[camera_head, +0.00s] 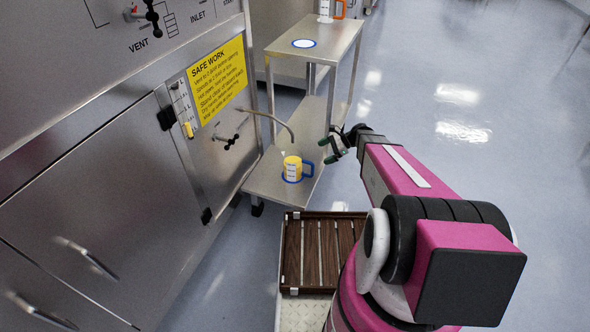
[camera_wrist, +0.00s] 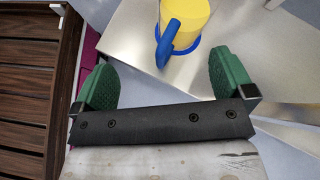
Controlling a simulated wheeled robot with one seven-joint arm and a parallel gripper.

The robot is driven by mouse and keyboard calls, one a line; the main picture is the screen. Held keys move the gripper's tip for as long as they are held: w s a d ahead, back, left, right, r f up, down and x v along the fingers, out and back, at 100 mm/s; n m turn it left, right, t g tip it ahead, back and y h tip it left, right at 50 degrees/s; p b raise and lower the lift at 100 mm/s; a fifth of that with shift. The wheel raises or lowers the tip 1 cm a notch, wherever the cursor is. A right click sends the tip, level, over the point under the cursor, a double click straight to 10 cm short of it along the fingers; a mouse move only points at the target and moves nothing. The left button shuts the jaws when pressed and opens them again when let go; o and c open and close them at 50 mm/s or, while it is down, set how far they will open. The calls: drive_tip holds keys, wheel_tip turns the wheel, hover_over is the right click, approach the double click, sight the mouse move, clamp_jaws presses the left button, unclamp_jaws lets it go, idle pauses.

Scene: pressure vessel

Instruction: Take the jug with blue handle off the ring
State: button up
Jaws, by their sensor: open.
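The jug (camera_head: 292,167) holds something yellow and has a blue handle (camera_head: 307,169) on its right side. It stands upright on the blue ring (camera_head: 284,177) on the lower shelf of the steel stand. In the wrist view the jug (camera_wrist: 187,14) is at the top, its blue handle (camera_wrist: 167,45) pointing toward my gripper, with the blue ring (camera_wrist: 196,44) around its base. My gripper (camera_head: 330,147) is just right of the jug and apart from it. In the wrist view my gripper (camera_wrist: 168,75) is open and empty, the handle ahead between its green fingers.
A bent spout (camera_head: 270,118) reaches from the panel above the jug. The upper shelf (camera_head: 335,40) carries a white disc with a blue rim (camera_head: 304,43) and an orange-handled jug (camera_head: 327,10). A slatted wooden deck (camera_head: 318,250) lies in front. Open floor is on the right.

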sight(302, 155)
drive_tip(key=w+a+f+m, duration=0.1)
drive_tip(key=a, duration=0.2)
drive_tip(key=w+a+f+m+y, duration=0.1)
drive_tip(key=a+f, duration=0.1)
drive_tip(key=a, duration=0.2)
drive_tip(key=w+a+f+y, duration=0.1)
drive_tip(key=a+f, duration=0.1)
drive_tip(key=a, duration=0.1)
drive_tip(key=shift+w+a+f+m, duration=0.1)
drive_tip(key=shift+a+f+m, duration=0.05)
drive_tip(key=shift+m, duration=0.25)
drive_tip(key=c, duration=1)
